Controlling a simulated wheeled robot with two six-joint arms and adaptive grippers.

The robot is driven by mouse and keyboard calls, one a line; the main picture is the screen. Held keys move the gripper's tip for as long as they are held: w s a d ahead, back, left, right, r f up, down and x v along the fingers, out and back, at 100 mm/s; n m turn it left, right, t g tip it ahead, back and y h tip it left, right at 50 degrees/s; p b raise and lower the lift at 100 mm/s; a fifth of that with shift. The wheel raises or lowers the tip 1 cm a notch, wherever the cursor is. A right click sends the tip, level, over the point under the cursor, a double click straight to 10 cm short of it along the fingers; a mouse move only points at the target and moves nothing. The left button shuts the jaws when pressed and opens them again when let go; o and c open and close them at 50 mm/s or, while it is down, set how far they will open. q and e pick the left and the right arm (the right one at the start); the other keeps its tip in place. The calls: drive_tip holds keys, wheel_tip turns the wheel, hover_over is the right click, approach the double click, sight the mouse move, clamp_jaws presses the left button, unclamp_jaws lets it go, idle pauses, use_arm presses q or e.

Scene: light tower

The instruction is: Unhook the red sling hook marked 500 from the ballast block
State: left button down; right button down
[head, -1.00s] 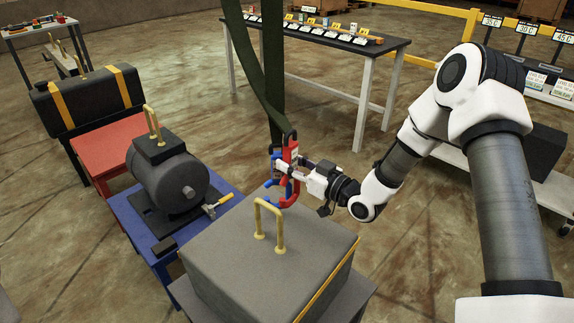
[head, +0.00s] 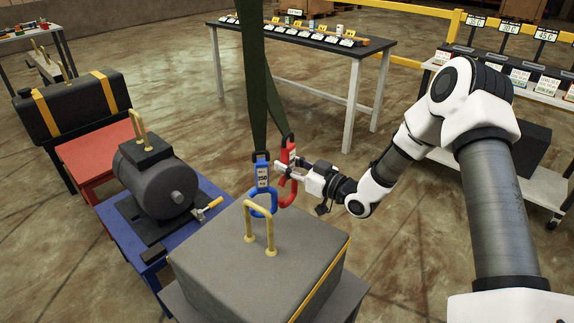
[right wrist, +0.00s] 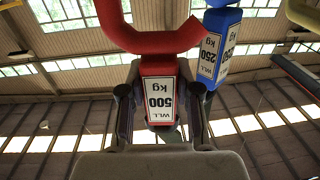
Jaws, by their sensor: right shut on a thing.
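The red sling hook marked 500 (head: 290,153) hangs upright from a dark green strap (head: 254,75). My right gripper (head: 284,171) is shut on its body from the right. In the right wrist view the two fingers (right wrist: 158,95) flank the "WLL 500 kg" label of the red hook (right wrist: 161,103). The red hook's curve appears behind and right of the yellow lifting handle (head: 248,222) on the grey ballast block (head: 215,262), apart from it. A blue hook (head: 262,172) marked 250 hangs just left of the red one. My left gripper is not in view.
The blue hook's curve overlaps the handle's top in the head view; contact cannot be told. A motor (head: 160,185) on a blue stand (head: 118,235) is left of the block. A dark table (head: 320,40) stands behind. Floor between is clear.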

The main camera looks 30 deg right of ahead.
drive_tip(key=c, duration=0.7)
unclamp_jaws()
drive_tip(key=shift+r, duration=0.1)
drive_tip(key=shift+c, duration=0.2)
drive_tip(key=v, duration=1.2)
drive_tip(key=shift+s, duration=0.1)
